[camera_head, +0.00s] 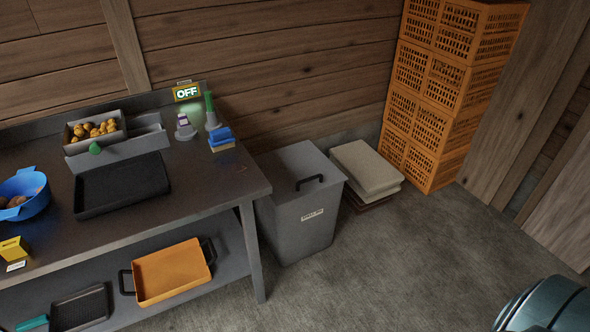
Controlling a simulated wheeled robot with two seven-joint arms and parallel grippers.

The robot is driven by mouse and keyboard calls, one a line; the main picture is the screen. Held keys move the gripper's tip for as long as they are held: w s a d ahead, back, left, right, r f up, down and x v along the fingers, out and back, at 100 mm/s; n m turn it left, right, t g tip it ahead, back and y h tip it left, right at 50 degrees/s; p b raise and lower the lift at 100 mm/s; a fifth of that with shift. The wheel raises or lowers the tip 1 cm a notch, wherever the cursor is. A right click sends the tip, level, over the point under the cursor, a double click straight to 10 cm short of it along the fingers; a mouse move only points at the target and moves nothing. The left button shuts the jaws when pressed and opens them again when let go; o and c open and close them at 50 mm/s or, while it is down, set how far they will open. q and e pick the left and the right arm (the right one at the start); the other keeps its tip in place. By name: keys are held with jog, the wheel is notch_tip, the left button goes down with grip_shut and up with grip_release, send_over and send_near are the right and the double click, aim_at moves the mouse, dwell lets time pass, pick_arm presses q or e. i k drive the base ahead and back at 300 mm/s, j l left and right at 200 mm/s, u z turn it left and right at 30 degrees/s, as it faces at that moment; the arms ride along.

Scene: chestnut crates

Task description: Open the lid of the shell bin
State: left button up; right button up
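The shell bin (301,232) is a grey box-shaped bin standing on the floor just right of the workbench. Its flat grey lid (290,170) lies shut on top. A black bar handle (310,182) sits near the lid's front edge. A small pale label is on the bin's front face; its text is too small to read. Neither my left nor my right gripper shows in the head view. The bin's lower left side is partly hidden behind the workbench.
The workbench (215,190) holds a black tray (122,186), a blue bowl (28,207) and a box of chestnuts (95,145). Folded sacks (365,168) lie right of the bin. Orange crates (440,90) are stacked behind. The floor before the bin is clear.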

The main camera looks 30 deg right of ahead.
aim_at(294, 171)
jog(key=i+l+z, duration=0.4)
jog(key=l, duration=0.15)
jog(key=i+l+z, duration=0.6)
jog(key=i+z, duration=0.15)
jog(key=i, duration=0.25)
